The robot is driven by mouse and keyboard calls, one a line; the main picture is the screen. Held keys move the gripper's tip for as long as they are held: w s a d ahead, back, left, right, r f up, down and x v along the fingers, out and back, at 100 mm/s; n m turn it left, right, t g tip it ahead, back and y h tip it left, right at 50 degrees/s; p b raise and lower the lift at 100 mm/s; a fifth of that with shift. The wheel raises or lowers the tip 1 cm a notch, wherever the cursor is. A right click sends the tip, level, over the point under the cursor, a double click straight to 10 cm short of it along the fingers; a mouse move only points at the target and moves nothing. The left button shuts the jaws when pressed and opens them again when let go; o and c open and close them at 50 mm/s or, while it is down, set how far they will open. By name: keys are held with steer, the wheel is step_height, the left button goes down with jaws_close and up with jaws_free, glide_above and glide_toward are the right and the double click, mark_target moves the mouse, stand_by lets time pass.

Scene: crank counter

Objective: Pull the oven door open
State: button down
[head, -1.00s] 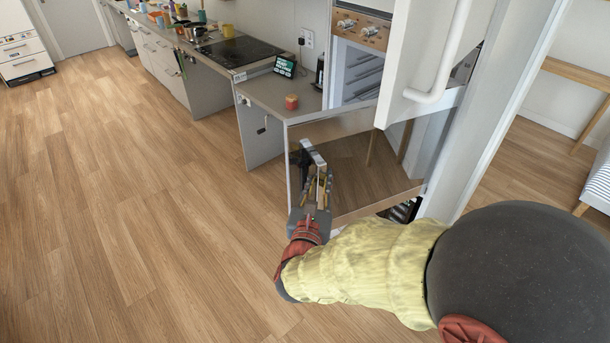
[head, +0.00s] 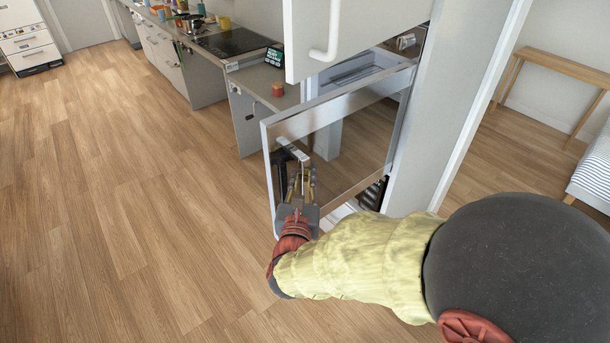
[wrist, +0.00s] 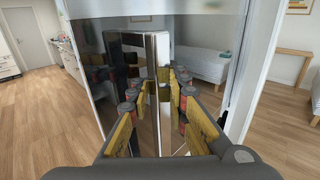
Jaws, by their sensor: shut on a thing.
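The oven door (head: 348,150) is a dark glass panel in a silver frame. In the head view it stands swung out from the cabinet, hinged on the right side, with its left edge out over the floor. Its upright handle (head: 291,150) is near that left edge. My gripper (head: 303,180) is shut on the handle. In the wrist view the handle (wrist: 158,85) runs upright between my yellow-padded fingers, in front of the reflecting glass (wrist: 205,60). The exact finger contact is partly hidden.
A white cabinet door (head: 365,35) with a white handle hangs open above the oven door. The counter (head: 262,84) with a red jar (head: 278,89) and hob (head: 240,47) runs back left. The wooden floor (head: 130,200) at left is clear. A bed (head: 592,165) stands at right.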

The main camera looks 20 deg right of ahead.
steer(key=shift+a+r, duration=0.1)
steer(key=shift+r, duration=0.15)
steer(key=c, duration=2)
jaws_free()
steer(key=shift+a, duration=0.1)
steer(key=o, duration=0.3)
steer(key=shift+f, duration=0.2)
steer(key=shift+v, duration=6)
